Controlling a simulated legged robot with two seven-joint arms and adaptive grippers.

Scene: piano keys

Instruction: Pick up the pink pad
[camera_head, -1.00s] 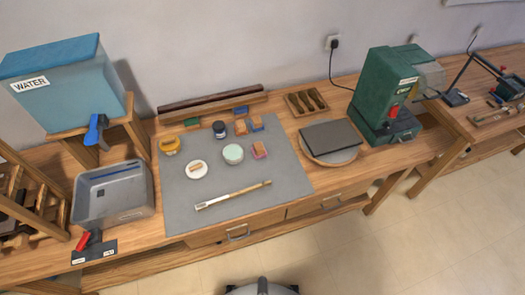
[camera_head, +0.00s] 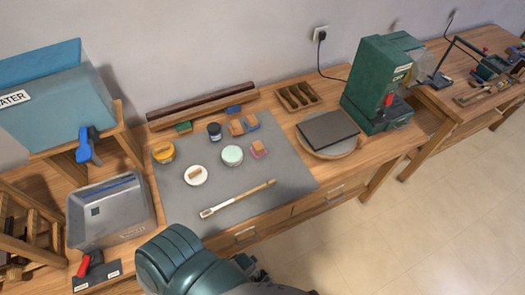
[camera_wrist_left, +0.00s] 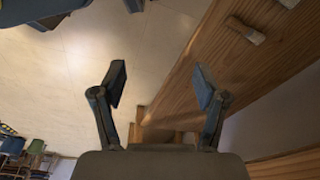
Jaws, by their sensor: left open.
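The pink pad (camera_head: 258,150) is a small block with a brownish top, lying on the right part of the grey mat (camera_head: 180,212). It sits just right of a round jar with a pale green top (camera_head: 232,155). My left arm shows at the bottom of the head view, short of the bench's front edge and well away from the pad. In the left wrist view my left gripper (camera_wrist_left: 160,85) has its two fingers spread wide with nothing between them. The pad does not show in that view. My right gripper is not in view.
Near the pad lie a blue pad and brown blocks (camera_head: 237,127), a dark jar (camera_head: 214,131), a white dish (camera_head: 196,175) and a long brush (camera_head: 237,199). A grey basin (camera_head: 110,215) stands left, a dark slab (camera_head: 328,131) right. The wrist view shows floor and wooden bench front.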

